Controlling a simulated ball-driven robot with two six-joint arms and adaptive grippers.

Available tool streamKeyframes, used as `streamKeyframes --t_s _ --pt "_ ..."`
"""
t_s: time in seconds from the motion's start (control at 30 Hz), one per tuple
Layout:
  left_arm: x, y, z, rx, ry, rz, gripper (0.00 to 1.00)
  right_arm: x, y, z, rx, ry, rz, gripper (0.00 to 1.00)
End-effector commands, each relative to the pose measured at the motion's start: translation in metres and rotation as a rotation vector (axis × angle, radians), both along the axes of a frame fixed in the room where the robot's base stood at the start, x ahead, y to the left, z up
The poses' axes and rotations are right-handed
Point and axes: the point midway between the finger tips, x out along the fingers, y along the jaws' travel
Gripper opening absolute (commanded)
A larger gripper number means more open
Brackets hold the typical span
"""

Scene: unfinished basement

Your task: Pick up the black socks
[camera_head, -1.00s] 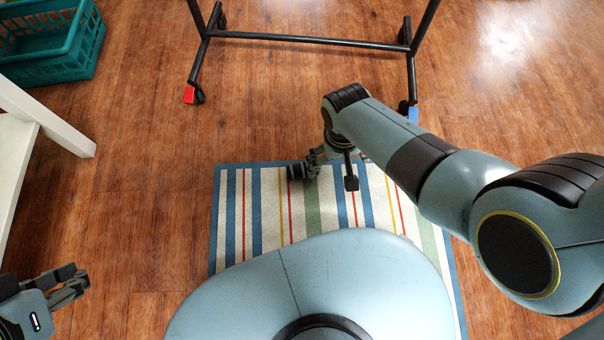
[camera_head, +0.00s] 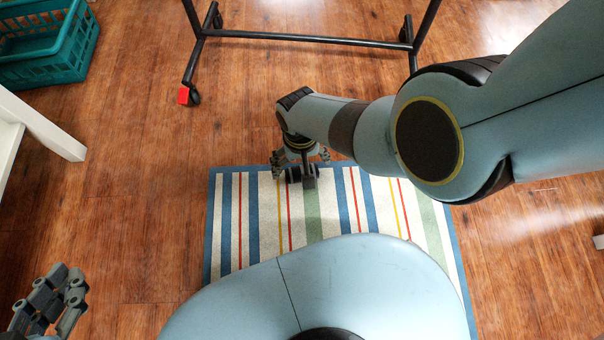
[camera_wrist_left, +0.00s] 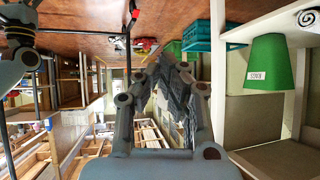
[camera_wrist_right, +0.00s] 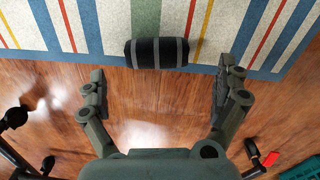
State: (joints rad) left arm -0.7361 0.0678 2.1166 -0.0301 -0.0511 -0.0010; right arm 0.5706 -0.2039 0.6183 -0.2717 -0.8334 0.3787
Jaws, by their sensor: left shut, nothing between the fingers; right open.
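The black socks (camera_wrist_right: 157,53) are a rolled black bundle with grey bands, lying on the edge of the striped rug (camera_wrist_right: 115,20) in the right wrist view. They also show, partly hidden by my right gripper, in the head view (camera_head: 292,175). My right gripper (camera_wrist_right: 160,72) is open and empty, its fingers spread to either side of the socks' width, with the socks just past the fingertips. In the head view the right gripper (camera_head: 301,160) is over the rug's far edge. My left gripper (camera_head: 70,283) is shut and empty at the lower left, far from the socks.
A black wheeled rack (camera_head: 290,38) stands beyond the rug. A teal crate (camera_head: 45,45) is at the upper left, with a white furniture leg (camera_head: 45,130) below it. Bare wood floor lies left of the rug. A green lampshade-like object (camera_wrist_left: 268,62) shows in the left wrist view.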

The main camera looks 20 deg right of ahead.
Motion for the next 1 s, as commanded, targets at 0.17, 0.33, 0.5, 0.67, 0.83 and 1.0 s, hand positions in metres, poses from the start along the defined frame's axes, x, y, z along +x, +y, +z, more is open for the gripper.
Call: streamKeyframes --t_s 0.17,0.33,0.5,0.67,0.83,1.0 --pt "-0.008 -0.002 -0.003 -0.004 -0.07 -0.007 0.0 -0.001 0.0 -0.01 -0.001 0.003 0.0 1.0" --pt "-0.004 -0.003 0.002 -0.005 -0.107 -0.011 0.0 -0.001 -0.001 -0.012 -0.001 0.001 0.0 1.0" --pt "0.021 -0.005 0.024 -0.005 -0.218 -0.022 0.0 -0.002 -0.001 -0.018 -0.001 0.002 0.0 1.0" --pt "0.048 -0.008 0.052 -0.004 -0.354 -0.038 0.0 -0.002 -0.002 -0.025 -0.001 0.003 0.0 1.0" --pt "0.071 -0.011 0.086 -0.005 -0.503 -0.054 0.0 -0.003 -0.003 -0.032 -0.001 0.003 0.0 1.0" --pt "0.09 -0.015 0.122 -0.005 -0.659 -0.071 0.0 -0.003 -0.004 -0.039 -0.001 0.003 0.0 1.0"
